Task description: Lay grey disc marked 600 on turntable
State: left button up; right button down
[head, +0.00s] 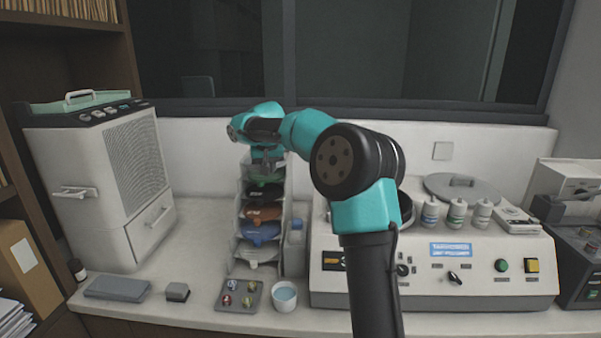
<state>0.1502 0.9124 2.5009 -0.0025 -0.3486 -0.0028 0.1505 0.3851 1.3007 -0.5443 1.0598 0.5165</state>
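A light rack (238,222) stands left of the middle with stacked discs: green (262,181), orange-brown (264,214), blue (260,233) and a grey one (257,253) at the bottom. No 600 mark is readable at this size. My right gripper (267,163) points down at the top of the rack, above the green disc; its fingers are too small and dark to tell open from shut. The turntable is mostly hidden behind my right arm; a dark round rim (406,207) shows on the white machine (430,270). My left gripper is out of view.
A round grey lid (462,187) and several small bottles (456,213) stand on the machine. A large white cabinet (105,185) stands left.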

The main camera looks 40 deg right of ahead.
jog(key=w+a+f+n, duration=0.1)
jog(key=a+f, duration=0.1)
jog(key=a, duration=0.4)
jog(key=w+a+f+n+y, duration=0.1)
jog(key=a+f+n, duration=0.1)
jog(key=a, duration=0.4)
jog(key=shift+a+f+t, duration=0.3)
jog(key=shift+t, duration=0.1)
